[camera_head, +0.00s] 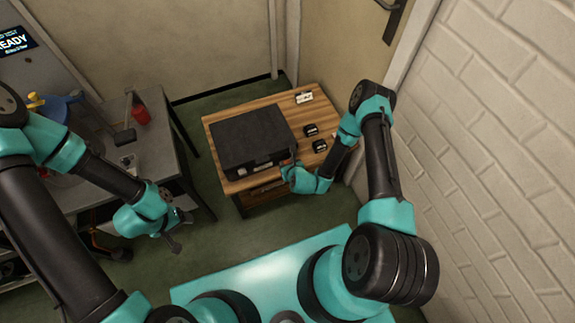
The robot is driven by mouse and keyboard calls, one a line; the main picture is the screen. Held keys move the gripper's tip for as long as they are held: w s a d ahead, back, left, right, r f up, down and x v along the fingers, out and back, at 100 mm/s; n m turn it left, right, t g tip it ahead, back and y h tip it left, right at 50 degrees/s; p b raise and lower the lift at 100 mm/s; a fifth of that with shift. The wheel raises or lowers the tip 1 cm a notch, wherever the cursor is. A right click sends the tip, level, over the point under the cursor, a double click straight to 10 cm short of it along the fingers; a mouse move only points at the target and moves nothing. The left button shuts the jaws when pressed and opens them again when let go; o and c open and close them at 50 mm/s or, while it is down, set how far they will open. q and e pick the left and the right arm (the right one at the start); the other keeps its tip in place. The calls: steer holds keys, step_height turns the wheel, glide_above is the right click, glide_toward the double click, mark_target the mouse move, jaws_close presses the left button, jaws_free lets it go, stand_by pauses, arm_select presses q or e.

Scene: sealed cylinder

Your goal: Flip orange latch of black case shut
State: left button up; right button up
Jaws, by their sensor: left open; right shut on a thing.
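The black case (250,138) lies flat on the wooden table with its lid down. Its front face is toward me and carries small light labels. My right gripper (287,162) is at the right end of the case's front edge. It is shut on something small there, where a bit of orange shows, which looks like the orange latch. My fingers mostly hide the latch, so its angle cannot be told. My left gripper (182,230) is open and empty, above the floor to the left of the wooden table.
The wooden table (222,123) also holds two small black items (311,130) (320,146) right of the case and a white card (304,97) at the back. A grey bench (153,108) with a red cup (141,115) stands left. A brick wall is at right.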

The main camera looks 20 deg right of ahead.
steer(key=o, duration=0.9)
steer(key=shift+o, duration=0.2)
steer(key=v, duration=1.7)
steer(key=shift+r, duration=0.2)
steer(key=shift+s, duration=0.1)
